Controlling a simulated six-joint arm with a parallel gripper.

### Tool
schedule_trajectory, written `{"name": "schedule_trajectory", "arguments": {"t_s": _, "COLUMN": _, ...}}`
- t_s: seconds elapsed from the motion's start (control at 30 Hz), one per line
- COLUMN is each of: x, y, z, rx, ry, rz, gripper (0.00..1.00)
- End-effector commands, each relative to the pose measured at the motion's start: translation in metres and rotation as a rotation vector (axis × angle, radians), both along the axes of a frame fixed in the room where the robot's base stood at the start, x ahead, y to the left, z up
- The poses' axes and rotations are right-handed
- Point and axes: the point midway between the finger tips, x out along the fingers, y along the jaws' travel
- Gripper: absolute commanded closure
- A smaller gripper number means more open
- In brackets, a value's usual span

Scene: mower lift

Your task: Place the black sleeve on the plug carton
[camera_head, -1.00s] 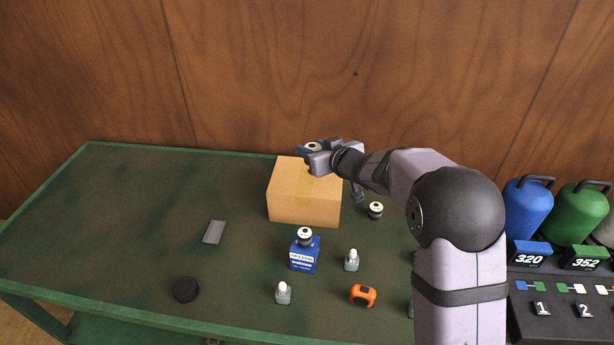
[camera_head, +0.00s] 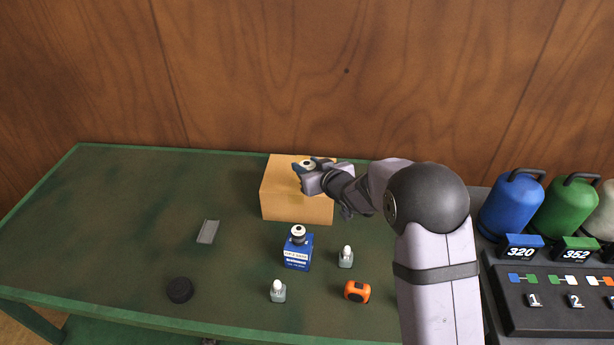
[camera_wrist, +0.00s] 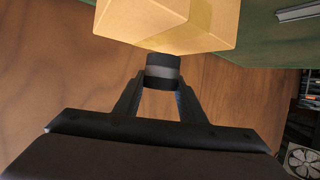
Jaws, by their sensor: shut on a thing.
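My gripper (camera_head: 306,170) is shut on a short black cylindrical piece (camera_wrist: 162,72) with a grey band. In the head view its pale, ring-like top (camera_head: 308,164) shows. The gripper holds it at the brown cardboard box (camera_head: 297,205), near the box's top; I cannot tell whether it touches the box. The blue carton (camera_head: 298,256), with white lettering too small to read, stands in front of the box. A similar black piece with a pale top (camera_head: 298,234) sits upright on the blue carton.
Two small grey bottles with white caps (camera_head: 346,257) (camera_head: 278,291) and an orange item (camera_head: 357,291) stand near the carton. A black disc (camera_head: 180,290) and a grey strip (camera_head: 208,232) lie left. The green table (camera_head: 100,220) is clear at far left. Coloured canisters (camera_head: 511,208) stand right.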

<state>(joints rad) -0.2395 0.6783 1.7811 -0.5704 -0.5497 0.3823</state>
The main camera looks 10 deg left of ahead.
Motion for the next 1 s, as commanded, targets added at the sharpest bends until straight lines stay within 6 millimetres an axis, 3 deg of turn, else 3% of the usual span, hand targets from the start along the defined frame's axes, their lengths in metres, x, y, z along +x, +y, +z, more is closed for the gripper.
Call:
{"name": "schedule_trajectory", "arguments": {"t_s": 0.27, "x": 0.001, "y": 0.001, "z": -0.005, "rx": 0.003, "ry": -0.006, "rz": 0.0, "gripper": 1.0}}
{"name": "schedule_trajectory", "arguments": {"t_s": 0.6, "x": 0.001, "y": 0.0, "z": -0.036, "rx": 0.003, "ry": -0.007, "rz": 0.0, "gripper": 1.0}}
{"name": "schedule_trajectory", "arguments": {"t_s": 1.0, "x": 0.001, "y": 0.0, "z": -0.041, "rx": 0.003, "ry": -0.009, "rz": 0.0, "gripper": 1.0}}
